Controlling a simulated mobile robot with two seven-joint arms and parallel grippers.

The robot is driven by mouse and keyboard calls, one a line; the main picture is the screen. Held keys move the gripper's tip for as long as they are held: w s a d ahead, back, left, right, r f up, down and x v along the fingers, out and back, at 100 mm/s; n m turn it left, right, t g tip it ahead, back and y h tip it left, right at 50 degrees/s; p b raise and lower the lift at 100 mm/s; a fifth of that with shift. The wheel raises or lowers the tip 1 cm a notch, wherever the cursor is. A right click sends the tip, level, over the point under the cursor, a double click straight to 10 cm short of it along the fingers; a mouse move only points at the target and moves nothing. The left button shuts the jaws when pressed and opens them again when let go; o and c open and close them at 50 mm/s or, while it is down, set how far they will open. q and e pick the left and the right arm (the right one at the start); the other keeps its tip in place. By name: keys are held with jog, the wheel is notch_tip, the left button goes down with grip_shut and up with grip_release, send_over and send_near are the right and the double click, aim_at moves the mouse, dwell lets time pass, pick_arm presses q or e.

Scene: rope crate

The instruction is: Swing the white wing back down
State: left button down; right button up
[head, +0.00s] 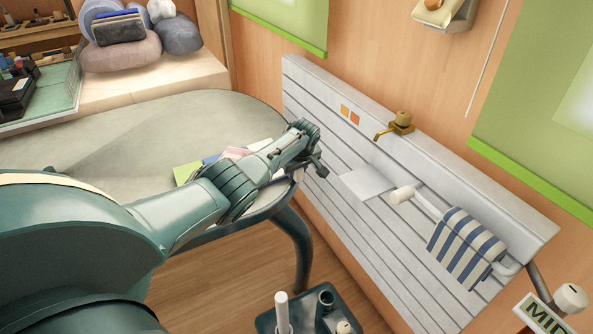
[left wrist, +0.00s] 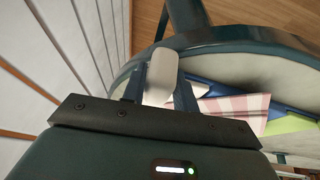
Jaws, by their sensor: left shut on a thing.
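My left gripper (head: 313,155) is at the table's right edge, in front of the white slatted panel (head: 318,95). In the left wrist view its fingers are shut on a white rounded piece (left wrist: 162,76); I cannot tell whether this belongs to the white wing. In the head view the arm mostly hides it. To the right, a white bar with a round white end (head: 402,194) stands out from the panel, with a blue-striped towel (head: 466,245) over it. A flat white plate (head: 366,184) sits to its left, apart from the gripper. My right gripper is not in view.
The round-edged table (head: 130,120) bears pink checked cloth (left wrist: 232,106) and green and blue pieces beside the gripper. A brass tap (head: 400,123) is on the panel. A dark tray (head: 310,312) with a white post stands below. Wood floor shows between.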

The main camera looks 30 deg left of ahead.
pick_arm(q)
jog(key=shift+d+f, duration=0.2)
jog(key=shift+f, duration=0.05)
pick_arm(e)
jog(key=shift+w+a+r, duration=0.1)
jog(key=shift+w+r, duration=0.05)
pick_arm(q)
jog(key=c, duration=1.5)
grip_release()
jog(key=shift+o, duration=1)
jog(key=shift+w+a+f, duration=0.1)
jog(key=shift+w+f, duration=0.05)
jog(key=shift+f, duration=0.05)
jog(key=shift+o, duration=0.9)
jog(key=shift+r, duration=0.15)
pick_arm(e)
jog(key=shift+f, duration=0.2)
pick_arm(q)
jog(key=shift+r, duration=0.15)
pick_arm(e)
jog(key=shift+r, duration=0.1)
